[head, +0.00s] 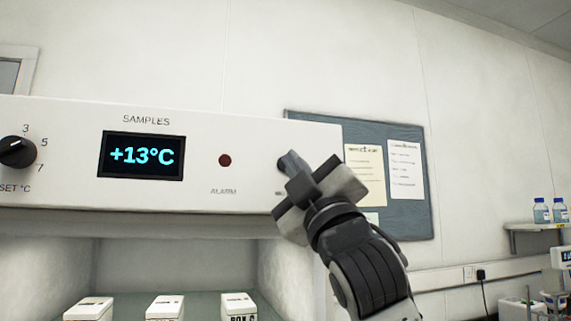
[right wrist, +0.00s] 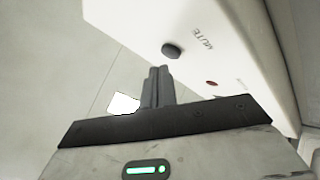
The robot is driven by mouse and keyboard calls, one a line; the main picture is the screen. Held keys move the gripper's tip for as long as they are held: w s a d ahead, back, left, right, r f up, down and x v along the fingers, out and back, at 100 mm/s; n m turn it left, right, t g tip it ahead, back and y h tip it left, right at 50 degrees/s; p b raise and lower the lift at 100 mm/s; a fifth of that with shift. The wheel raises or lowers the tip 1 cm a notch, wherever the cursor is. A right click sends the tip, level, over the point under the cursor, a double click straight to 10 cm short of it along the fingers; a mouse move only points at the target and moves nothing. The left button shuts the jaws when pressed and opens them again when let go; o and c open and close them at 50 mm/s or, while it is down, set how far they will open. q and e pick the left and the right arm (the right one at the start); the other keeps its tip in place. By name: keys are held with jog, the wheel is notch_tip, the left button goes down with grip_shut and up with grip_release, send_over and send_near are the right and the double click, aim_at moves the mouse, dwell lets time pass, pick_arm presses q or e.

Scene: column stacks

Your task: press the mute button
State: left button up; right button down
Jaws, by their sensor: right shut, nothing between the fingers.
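The mute button is a small round dark button (right wrist: 172,51) on the white front panel, beside the printed word MUTE. In the right wrist view it lies just beyond the fingertips, and a gap shows between them. My right gripper (head: 290,161) is shut and empty in front of the panel's right end. Its fingers also show in the right wrist view (right wrist: 158,72). In the head view the gripper covers most or all of the button and its label. My left gripper is not in view.
The white panel (head: 230,130) carries a +13°C display (head: 143,155), a dark red alarm lamp (head: 224,160) and a black set knob (head: 17,152). White boxes (head: 165,308) stand in the open compartment below. A pinboard (head: 415,219) hangs on the wall behind.

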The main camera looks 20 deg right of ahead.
jog(key=shift+s+d, duration=0.1)
jog(key=shift+s, duration=2.4)
